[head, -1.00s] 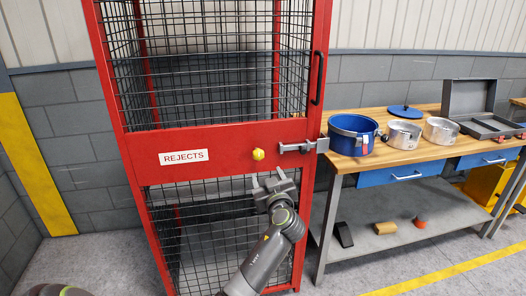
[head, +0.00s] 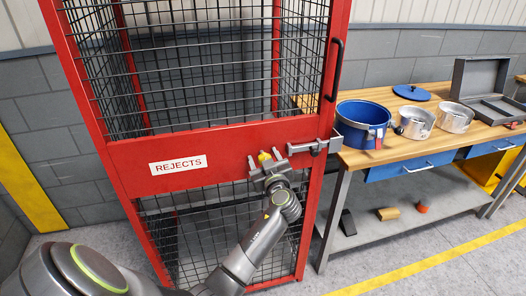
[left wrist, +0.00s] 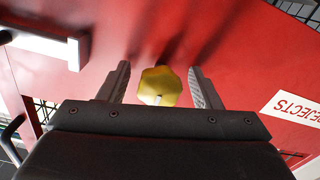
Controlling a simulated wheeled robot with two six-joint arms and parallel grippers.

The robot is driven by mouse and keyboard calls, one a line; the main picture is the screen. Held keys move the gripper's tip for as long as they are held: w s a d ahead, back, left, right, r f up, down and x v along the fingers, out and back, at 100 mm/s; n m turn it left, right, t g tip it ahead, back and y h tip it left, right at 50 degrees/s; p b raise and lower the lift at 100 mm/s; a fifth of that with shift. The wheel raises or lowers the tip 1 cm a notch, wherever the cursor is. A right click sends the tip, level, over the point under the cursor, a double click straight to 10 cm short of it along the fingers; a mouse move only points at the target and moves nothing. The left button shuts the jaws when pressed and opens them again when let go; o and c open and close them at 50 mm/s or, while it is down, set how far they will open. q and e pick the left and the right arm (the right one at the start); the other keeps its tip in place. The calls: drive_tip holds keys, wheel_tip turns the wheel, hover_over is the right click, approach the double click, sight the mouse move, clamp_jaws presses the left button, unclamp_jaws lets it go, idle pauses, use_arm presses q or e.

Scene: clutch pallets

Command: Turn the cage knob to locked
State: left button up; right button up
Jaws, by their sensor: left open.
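The yellow cage knob (head: 265,157) sits on the red middle panel of the cage (head: 225,142), right of the REJECTS label (head: 178,165). My left gripper (head: 264,160) is open at the knob in the head view. In the left wrist view the knob (left wrist: 160,87) stands between the two spread fingers of the left gripper (left wrist: 161,88), with a gap on each side. A grey latch bar (head: 310,147) lies right of the knob, across the panel's right edge. My right gripper is not in view.
A workbench (head: 375,155) stands right of the cage, with a blue pot (head: 360,122), metal pots (head: 415,122), a blue lid (head: 411,92) and an open grey case (head: 487,88). A black handle (head: 335,70) is on the cage above the latch.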

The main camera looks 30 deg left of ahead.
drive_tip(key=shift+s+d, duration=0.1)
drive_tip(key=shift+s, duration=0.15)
use_arm(q)
drive_tip(key=shift+d, duration=0.1)
drive_tip(key=shift+c, duration=0.8)
drive_tip(key=c, duration=0.8)
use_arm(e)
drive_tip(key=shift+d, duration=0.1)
